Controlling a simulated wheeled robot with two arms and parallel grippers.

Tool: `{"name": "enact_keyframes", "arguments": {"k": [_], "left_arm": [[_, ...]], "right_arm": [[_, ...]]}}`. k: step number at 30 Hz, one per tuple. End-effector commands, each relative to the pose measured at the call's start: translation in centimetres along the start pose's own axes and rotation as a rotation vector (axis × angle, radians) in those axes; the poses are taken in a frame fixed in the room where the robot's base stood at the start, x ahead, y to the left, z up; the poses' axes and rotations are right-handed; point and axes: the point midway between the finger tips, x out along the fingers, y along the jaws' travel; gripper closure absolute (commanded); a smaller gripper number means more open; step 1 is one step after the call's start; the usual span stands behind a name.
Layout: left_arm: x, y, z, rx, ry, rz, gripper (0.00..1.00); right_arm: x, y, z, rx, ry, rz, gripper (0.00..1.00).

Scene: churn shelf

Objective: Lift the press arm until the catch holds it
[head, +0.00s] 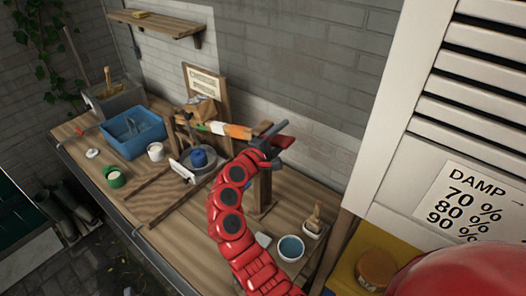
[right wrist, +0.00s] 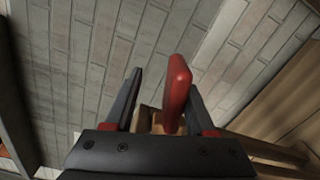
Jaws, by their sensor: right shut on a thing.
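The press arm (head: 238,131) is a bar with green, white and orange bands in the head view. It spans above the wooden bench, roughly level, between wooden uprights. My right gripper (head: 276,143) is at its right end. In the right wrist view the dark fingers (right wrist: 160,100) stand either side of a red grip (right wrist: 178,92), and the gripper is shut on it. Pale wood shows behind the fingers. A wooden post (head: 263,190) stands below the gripper. I cannot make out the catch. My left gripper is not in view.
A blue-filled bowl (head: 291,247) is at front right. A white louvred door (head: 400,150) stands at right.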

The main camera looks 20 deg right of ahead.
Motion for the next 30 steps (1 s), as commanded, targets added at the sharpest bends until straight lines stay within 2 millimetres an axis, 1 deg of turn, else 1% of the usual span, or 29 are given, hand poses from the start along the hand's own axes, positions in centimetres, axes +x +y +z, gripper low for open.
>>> {"name": "enact_keyframes", "arguments": {"k": [1, 5, 9, 12, 15, 18, 21, 24, 30], "left_arm": [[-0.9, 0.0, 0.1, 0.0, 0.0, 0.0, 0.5], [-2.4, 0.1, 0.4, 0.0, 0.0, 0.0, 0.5], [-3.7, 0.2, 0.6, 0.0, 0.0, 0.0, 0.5], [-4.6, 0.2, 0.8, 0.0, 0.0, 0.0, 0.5], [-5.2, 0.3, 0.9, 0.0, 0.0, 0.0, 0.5], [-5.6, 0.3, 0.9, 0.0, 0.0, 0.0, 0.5], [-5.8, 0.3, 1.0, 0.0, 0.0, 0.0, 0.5], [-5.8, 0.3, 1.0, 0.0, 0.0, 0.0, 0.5], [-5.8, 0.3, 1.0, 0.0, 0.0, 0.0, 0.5]], "right_arm": [[-1.2, -0.3, -0.4, 0.004, 0.008, 0.005, 0.5], [-4.6, -0.5, -0.5, 0.002, 0.009, 0.006, 0.5], [-8.5, -0.5, -0.5, 0.003, 0.011, 0.006, 0.5], [-11.0, -0.4, -0.4, 0.002, 0.01, 0.005, 0.5], [-13.0, -0.3, -0.4, 0.001, 0.01, 0.005, 0.5], [-14.4, -0.3, -0.3, -0.001, 0.006, 0.003, 0.5], [-15.3, -0.2, -0.2, -0.001, 0.005, 0.001, 0.5], [-15.7, -0.1, -0.2, -0.001, 0.005, 0.001, 0.5], [-15.8, -0.1, -0.1, -0.002, 0.004, 0.001, 0.5]]}}
